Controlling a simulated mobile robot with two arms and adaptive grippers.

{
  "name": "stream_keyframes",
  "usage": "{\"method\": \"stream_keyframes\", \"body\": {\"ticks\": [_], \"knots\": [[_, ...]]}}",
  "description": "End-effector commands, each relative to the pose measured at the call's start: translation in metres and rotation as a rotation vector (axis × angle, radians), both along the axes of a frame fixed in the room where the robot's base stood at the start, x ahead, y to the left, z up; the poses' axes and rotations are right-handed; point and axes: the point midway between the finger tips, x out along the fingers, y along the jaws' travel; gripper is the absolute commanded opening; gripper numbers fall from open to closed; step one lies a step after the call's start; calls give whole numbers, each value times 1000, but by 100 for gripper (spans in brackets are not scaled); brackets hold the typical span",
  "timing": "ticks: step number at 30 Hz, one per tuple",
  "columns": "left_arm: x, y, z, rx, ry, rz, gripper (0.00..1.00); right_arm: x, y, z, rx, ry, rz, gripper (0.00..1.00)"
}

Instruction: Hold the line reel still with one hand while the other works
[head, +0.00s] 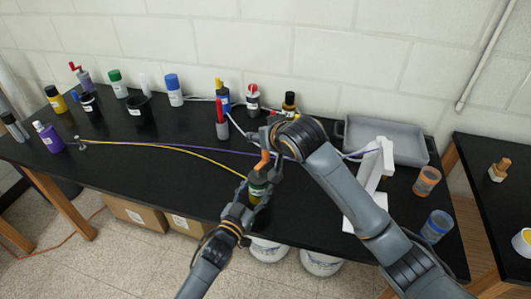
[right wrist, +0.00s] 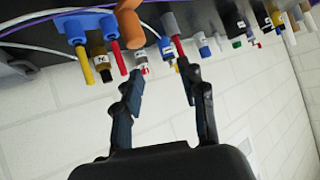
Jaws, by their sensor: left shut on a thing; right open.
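My left gripper (head: 250,198) is shut on a dark green reel-like cylinder (head: 258,188) with a yellowish band, near the table's front edge. A yellow line (head: 200,155) runs from the cylinder to a small metal post (head: 80,143) at the left. An orange piece (head: 263,164) stands just above the cylinder; it seems to show in the right wrist view (right wrist: 130,22). My right gripper (right wrist: 158,78) is open, with nothing between its fingers. In the head view its fingers are mostly hidden behind its own wrist.
A purple line (head: 185,148) crosses the black table (head: 130,170). Several bottles, including a blue-capped one (head: 174,92), line the back.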

Motion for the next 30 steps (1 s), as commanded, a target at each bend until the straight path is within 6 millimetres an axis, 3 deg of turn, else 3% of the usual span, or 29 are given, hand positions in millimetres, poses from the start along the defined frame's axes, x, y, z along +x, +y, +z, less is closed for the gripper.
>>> {"method": "stream_keyframes", "body": {"ticks": [1, 8, 15, 24, 30], "knots": [[0, 0, -1, 1, 2, 1, 17, -3, 1, -8, 46, -51, -35, 41], [0, 0, -1, 1, 2, 1, 17, -22, -16, -10, 195, -334, -176, 41], [0, 0, -1, 1, 2, 1, 17, -73, -32, -14, 216, -566, -234, 41], [0, 0, -1, 0, 1, 0, 17, -121, -26, -46, 72, -622, -238, 41], [0, 0, 0, 0, 1, 0, 17, -121, -23, -51, 35, -627, -234, 41]]}}
